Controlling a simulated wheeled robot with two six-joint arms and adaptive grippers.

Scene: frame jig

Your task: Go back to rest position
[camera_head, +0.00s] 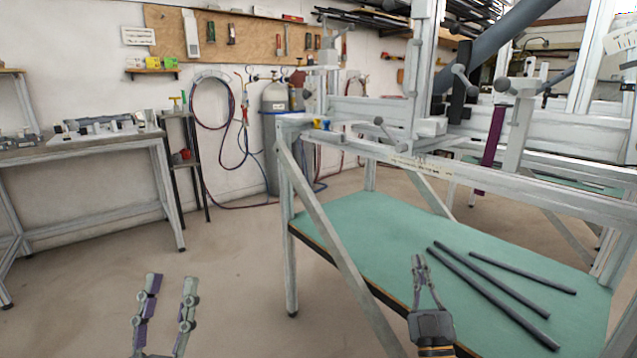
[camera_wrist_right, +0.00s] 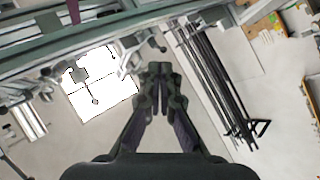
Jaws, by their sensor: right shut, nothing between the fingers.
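My left gripper (camera_head: 168,300) is low at the left of the head view. Its two fingers stand apart with bare floor behind them, and it holds nothing. My right gripper (camera_head: 420,262) is at the lower middle right of the head view, in front of the frame jig's green shelf (camera_head: 345,232). Its fingers come together at the tips with nothing between them. In the right wrist view the right gripper (camera_wrist_right: 160,75) also shows with its fingertips together and empty.
The white frame jig (camera_head: 288,215) fills the right side, with a diagonal brace (camera_head: 330,235) near my right gripper. Several dark bars (camera_head: 497,285) lie on the shelf. A workbench (camera_head: 90,153) stands at the left. The floor (camera_head: 235,290) between them is clear.

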